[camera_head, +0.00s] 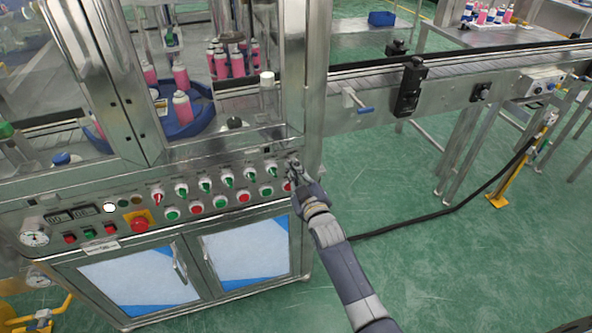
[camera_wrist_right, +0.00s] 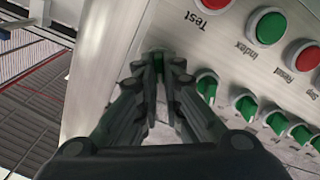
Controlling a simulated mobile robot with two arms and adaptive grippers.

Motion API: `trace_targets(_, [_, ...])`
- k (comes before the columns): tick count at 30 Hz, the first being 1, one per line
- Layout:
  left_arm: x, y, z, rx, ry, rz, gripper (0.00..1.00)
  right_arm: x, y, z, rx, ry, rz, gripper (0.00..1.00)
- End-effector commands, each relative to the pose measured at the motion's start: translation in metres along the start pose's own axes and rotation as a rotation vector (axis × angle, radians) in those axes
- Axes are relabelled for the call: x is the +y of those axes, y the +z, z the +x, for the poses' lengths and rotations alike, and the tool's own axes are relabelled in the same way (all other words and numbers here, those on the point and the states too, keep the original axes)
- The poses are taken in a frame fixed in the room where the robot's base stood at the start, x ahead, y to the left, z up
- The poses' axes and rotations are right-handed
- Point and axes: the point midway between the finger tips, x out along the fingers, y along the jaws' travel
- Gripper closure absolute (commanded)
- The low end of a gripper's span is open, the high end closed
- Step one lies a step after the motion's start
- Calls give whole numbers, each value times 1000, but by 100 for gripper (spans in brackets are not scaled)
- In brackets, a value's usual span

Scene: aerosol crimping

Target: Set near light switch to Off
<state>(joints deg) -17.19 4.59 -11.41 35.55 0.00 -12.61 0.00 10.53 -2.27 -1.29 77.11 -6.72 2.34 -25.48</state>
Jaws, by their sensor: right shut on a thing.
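My right gripper (camera_head: 295,172) reaches the right end of the control panel (camera_head: 100,202). In the right wrist view its two fingertips (camera_wrist_right: 158,62) close together on a small switch knob, with a bit of green showing between them. The fingers hide most of this knob, so I cannot tell its setting or read its label. A row of green-handled rotary switches (camera_head: 227,179) with white collars runs to the left of it; several also show in the right wrist view (camera_wrist_right: 243,104). One rotary switch (camera_head: 157,197) has a red handle. My left gripper is not in view.
Below the switches are green and red push buttons (camera_head: 196,209); labels Test, Index and Reset show in the wrist view. A red emergency stop (camera_head: 139,224) sits on the left. A conveyor (camera_head: 450,75) extends to the right. Green floor in front is mostly clear.

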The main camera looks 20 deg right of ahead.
Motion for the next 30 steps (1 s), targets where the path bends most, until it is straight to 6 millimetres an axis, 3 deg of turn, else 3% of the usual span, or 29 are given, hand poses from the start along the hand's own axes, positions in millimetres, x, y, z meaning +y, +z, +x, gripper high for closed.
trace_targets(13, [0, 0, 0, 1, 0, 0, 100, -1, 0, 0, -1, -1, -16, 100])
trace_targets(15, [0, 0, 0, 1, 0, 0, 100, 0, 0, 0, -1, -1, -16, 81])
trace_targets(17, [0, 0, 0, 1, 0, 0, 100, 0, 0, 0, -1, -1, -15, 72])
trace_targets(30, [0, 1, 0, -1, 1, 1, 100, -1, 1, -6, -2, -1, -13, 72])
